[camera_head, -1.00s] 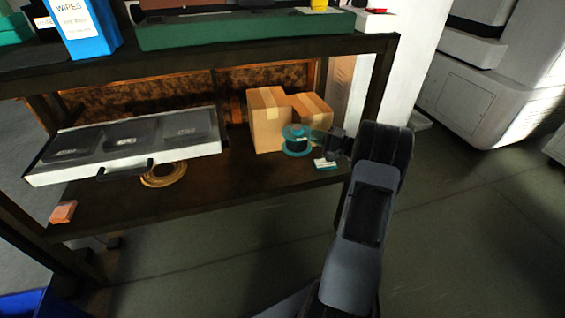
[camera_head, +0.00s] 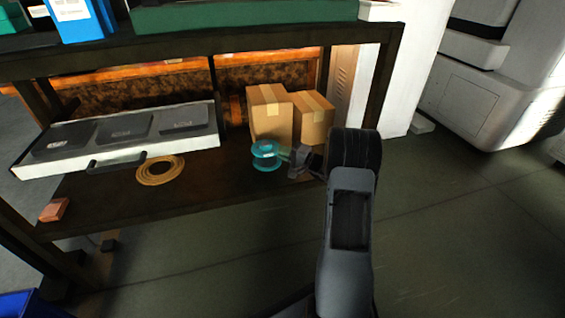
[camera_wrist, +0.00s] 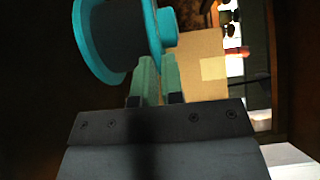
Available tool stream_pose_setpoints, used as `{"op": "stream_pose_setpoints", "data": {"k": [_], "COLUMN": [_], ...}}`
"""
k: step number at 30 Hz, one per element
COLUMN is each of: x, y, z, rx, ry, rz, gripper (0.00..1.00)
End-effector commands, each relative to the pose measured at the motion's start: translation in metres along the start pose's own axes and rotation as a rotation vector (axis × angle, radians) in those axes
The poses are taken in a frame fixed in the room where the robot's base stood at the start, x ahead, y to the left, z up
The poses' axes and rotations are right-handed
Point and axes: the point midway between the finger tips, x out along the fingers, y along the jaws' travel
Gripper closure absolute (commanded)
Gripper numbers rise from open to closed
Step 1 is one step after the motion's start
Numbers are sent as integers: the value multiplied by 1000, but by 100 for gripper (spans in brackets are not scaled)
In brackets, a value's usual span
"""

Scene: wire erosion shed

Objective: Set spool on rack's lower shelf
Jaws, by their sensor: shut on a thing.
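The teal spool (camera_head: 266,155) is at my gripper (camera_head: 287,155), over the right part of the rack's lower shelf (camera_head: 225,190). In the wrist view the spool (camera_wrist: 95,40) shows its teal flanges and dark core, and my gripper's fingers (camera_wrist: 155,82) are shut on its near flange. The spool is in front of the cardboard boxes, with its flanges roughly level in the head view. I cannot tell whether its bottom touches the shelf.
Two cardboard boxes (camera_head: 270,115) stand behind the spool. A white case with dark panels (camera_head: 120,140) and a yellow coil (camera_head: 160,170) are to the left. An orange block (camera_head: 54,209) lies at the front left. The shelf's front middle is clear.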

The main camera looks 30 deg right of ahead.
Motion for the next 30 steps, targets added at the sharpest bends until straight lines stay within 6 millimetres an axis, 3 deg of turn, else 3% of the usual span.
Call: {"op": "stream_pose_setpoints", "data": {"k": [9,19,20,27,30], "x": [4,4,4,4,4], "y": [34,35,37,37,37], "z": [2,2,3,3,3], "rx": [-1,-2,1,0,0], "ry": [0,0,0,0,0], "rz": [-4,-4,1,0,0], "gripper": [100,100,91,68,66]}}
